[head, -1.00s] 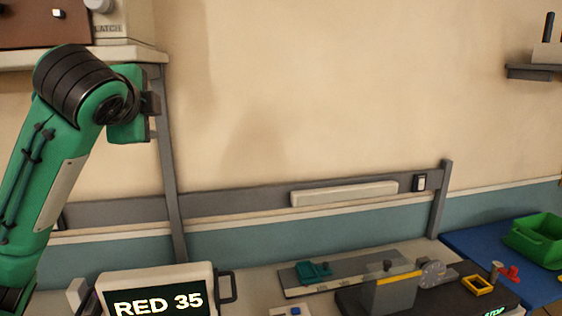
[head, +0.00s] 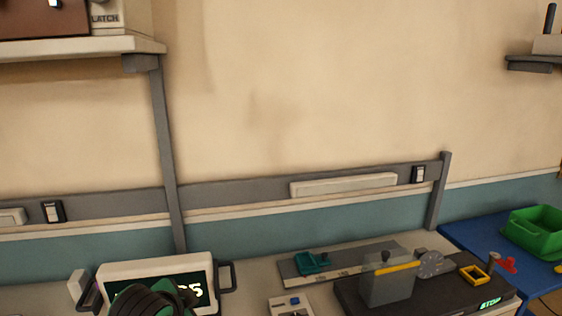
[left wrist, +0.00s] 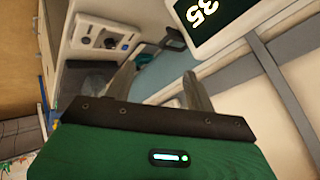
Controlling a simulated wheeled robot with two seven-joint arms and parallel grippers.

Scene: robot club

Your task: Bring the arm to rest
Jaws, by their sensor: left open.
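My green arm with a black ribbed joint (head: 155,300) is low at the bottom edge of the head view, in front of the display. My left gripper (left wrist: 158,72) shows in the left wrist view, its two grey fingers apart with nothing between them. The gripper itself cannot be made out in the head view. My right gripper is in neither view.
A display (head: 158,268) stands at the bench's left, its text partly covered by my arm; part of it shows in the left wrist view (left wrist: 208,14). A dark-based machine (head: 430,290), a teal-clamped rail (head: 345,263) and a green bin (head: 535,232) are rightward.

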